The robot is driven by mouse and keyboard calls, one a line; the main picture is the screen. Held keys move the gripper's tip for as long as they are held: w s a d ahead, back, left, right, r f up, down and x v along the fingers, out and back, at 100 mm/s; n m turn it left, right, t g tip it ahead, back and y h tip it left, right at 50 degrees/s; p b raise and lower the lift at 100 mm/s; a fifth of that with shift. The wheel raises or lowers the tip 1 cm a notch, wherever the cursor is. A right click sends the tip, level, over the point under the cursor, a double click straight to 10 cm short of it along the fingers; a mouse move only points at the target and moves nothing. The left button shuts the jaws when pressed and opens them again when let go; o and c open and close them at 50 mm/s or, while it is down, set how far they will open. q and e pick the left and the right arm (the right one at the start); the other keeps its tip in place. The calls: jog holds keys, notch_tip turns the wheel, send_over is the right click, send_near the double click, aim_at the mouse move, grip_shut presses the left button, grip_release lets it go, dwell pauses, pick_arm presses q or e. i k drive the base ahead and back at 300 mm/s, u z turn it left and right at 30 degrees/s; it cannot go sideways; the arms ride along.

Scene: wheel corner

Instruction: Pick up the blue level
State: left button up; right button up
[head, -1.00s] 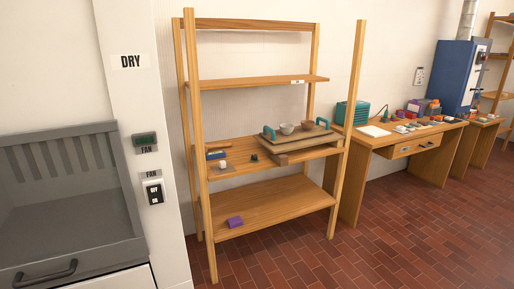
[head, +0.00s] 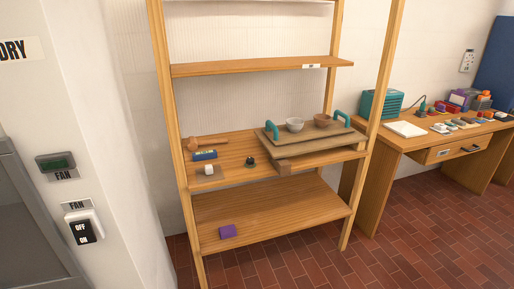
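A small blue block-like thing (head: 205,155), which looks like the blue level, lies on the left part of the middle shelf (head: 232,171) of the wooden rack. It has a lighter patch on it, too small to make out. A wooden-coloured tool (head: 205,143) lies just behind it, and a small white piece (head: 209,169) sits in front of it. Neither of my grippers shows in the head view.
A board with teal handles (head: 271,129) carries two bowls (head: 295,124) on the same shelf's right. A small dark item (head: 250,161) stands between. A cluttered desk (head: 405,142) stands right; red floor is clear in front.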

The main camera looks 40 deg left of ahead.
aim_at(197, 156)
jog(key=z, duration=0.15)
jog(key=i, duration=1.2)
jog(key=u, duration=0.4)
jog(key=i, duration=1.05)
jog(key=u, duration=0.7)
